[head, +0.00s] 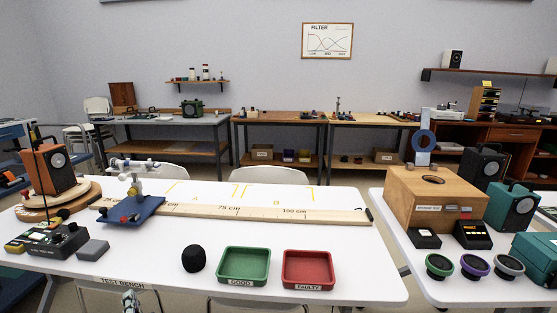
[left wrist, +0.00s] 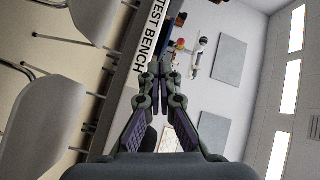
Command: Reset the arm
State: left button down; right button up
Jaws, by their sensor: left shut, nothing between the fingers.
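My left gripper (head: 130,300) shows at the bottom edge of the head view, in front of the white test bench (head: 150,262). Most of its arm is out of the picture. In the left wrist view its fingertips (left wrist: 160,70) meet, and nothing is between them. The fingers point towards the bench edge, where the label TEST BENCH (left wrist: 153,32) shows. My right gripper is in neither view.
A black foam ball (head: 194,259), a green GOOD tray (head: 243,266) and a red FAULTY tray (head: 308,270) are near the bench's front. A blue stand (head: 132,209), a ruler (head: 270,211) and a mixer box (head: 58,240) are farther left or back. Chairs (left wrist: 45,110) flank the bench.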

pick_arm(q)
jog(key=s+d+f+n+g+h, duration=0.3)
jog(key=s+d+f+g+h, duration=0.2)
jog(key=s+f, duration=0.35)
jog(key=s+d+f+n+g+h, duration=0.2)
jog(key=s+d+f+g+h, duration=0.35)
jog(key=s+f, duration=0.35)
jog(key=s+a+f+n+g, duration=0.1)
jog(key=s+f, duration=0.2)
jog(key=f, duration=1.1)
jog(key=s+a+f, duration=0.1)
jog(key=s+f, duration=0.2)
jog(key=f, duration=1.1)
jog(key=s+a+r+p, duration=0.1)
jog(key=s+r+p, duration=0.3)
jog(key=s+p, duration=0.3)
jog(key=s+r+p, duration=0.5)
jog(key=s+p, duration=0.3)
jog(key=p, duration=0.7)
jog(key=shift+s+a+y, duration=0.25)
jog(key=shift+a+y, duration=0.1)
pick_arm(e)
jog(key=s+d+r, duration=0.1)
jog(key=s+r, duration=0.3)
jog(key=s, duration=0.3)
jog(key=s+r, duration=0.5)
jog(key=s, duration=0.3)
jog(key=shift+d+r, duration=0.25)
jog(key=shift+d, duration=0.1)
